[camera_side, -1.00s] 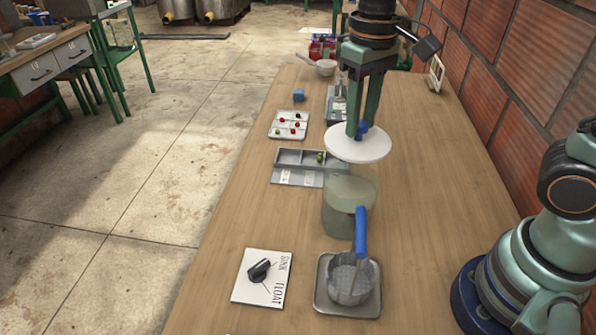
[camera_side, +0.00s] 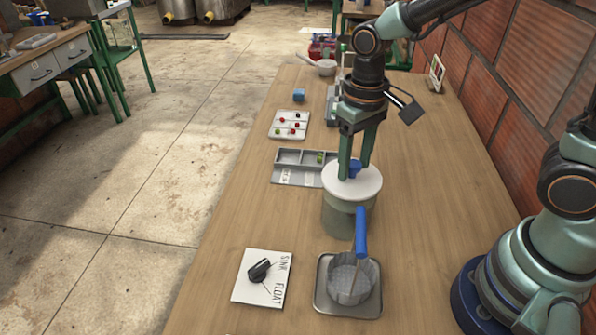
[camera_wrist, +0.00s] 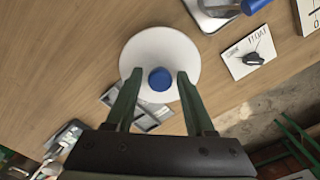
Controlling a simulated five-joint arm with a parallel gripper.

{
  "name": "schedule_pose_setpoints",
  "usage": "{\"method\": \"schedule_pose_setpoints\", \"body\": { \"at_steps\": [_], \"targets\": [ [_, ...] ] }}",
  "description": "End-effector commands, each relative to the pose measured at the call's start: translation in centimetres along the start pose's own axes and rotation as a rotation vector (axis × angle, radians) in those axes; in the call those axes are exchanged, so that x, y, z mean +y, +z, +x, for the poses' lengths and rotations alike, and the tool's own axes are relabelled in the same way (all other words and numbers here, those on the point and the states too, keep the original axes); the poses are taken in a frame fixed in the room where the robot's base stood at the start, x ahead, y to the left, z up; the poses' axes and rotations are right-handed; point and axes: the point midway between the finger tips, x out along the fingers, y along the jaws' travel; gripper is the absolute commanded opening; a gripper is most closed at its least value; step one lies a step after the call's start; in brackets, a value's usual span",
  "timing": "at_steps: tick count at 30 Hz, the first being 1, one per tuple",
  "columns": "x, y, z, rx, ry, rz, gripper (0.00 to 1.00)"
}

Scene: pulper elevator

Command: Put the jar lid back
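The jar lid (camera_side: 340,188) is a white disc with a blue knob (camera_side: 355,170). In the side view it lies about level on top of the glass jar (camera_side: 346,217), covering its mouth. The exact fit at the rim is hard to tell. In the wrist view the lid (camera_wrist: 140,52) is seen from above, with the blue knob (camera_wrist: 159,79) at its lower middle. My gripper (camera_side: 355,176) is open just above the lid, a finger on each side of the knob. The wrist view shows gaps between the knob and both fingers.
A metal tray (camera_side: 322,300) with a blue-handled mesh basket (camera_side: 348,282) stands in front of the jar. A sink/float card (camera_side: 250,292) with a black object lies left of it. A divided grey tray (camera_side: 288,157) sits behind left.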

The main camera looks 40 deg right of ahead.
Motion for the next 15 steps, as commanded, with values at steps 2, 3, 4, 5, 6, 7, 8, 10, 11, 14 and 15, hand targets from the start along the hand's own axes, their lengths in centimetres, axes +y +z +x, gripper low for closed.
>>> {"method": "schedule_pose_setpoints", "body": {
  "at_steps": [2, 3, 4, 5, 6, 7, 8, 10, 11, 14, 15],
  "targets": [
    [0.0, 0.0, 0.0, 0.0, 0.0, 0.0, 0.65],
    [0.0, 0.0, -0.1, 0.001, 0.0, 0.0, 0.65],
    [0.0, 0.0, -0.1, 0.001, 0.0, 0.0, 0.65],
    [0.0, 0.0, -0.1, 0.001, 0.0, 0.0, 0.65],
    [0.0, 0.0, -0.1, 0.001, 0.0, 0.0, 0.65],
    [0.0, -0.1, -0.1, 0.001, 0.0, 0.0, 0.65],
    [0.0, -0.1, -0.1, 0.001, 0.0, 0.0, 0.65],
    [0.0, -0.1, -0.2, 0.002, 0.0, 0.0, 0.65],
    [0.0, -0.1, -0.3, 0.002, 0.0, 0.0, 0.65],
    [0.0, -0.2, -1.2, 0.006, -0.001, 0.0, 0.65],
    [-0.1, -0.2, -1.8, 0.007, -0.002, 0.0, 0.65]
  ]
}}
